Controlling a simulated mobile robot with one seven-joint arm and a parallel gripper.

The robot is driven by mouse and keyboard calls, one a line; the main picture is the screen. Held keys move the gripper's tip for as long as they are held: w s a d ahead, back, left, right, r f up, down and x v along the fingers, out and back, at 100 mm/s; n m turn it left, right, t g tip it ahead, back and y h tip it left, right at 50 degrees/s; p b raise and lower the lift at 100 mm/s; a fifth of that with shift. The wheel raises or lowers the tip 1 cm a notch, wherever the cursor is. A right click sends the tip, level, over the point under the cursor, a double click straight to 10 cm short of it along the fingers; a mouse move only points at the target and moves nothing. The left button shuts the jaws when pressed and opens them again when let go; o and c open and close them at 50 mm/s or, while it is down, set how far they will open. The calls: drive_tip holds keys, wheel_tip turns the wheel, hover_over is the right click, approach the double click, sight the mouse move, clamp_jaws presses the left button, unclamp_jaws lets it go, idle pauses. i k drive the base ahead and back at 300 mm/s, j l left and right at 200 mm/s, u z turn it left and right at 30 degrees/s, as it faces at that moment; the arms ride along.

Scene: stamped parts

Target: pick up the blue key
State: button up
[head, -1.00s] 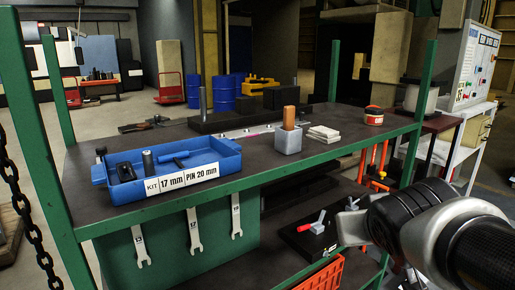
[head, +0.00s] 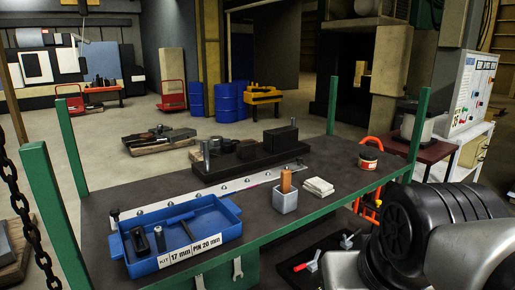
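A blue tray (head: 226,206) labelled "KIT 17 mm PIN 20 mm" stands at the front left of the bench top in the head view. No other blue key shows clearly. My arm shows at the lower right, but my gripper's fingers are not in view.
The green-framed bench has corner posts (head: 416,125). A red-handled clamp (head: 308,264) sits below.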

sight(181, 218)
drive_tip(key=z, duration=0.8)
drive_tip(key=u, duration=1.85)
drive_tip(key=i+u, duration=0.15)
drive_tip(key=u, duration=0.15)
drive_tip(key=i+l+u, duration=0.3)
drive_tip(key=k+j, duration=0.1)
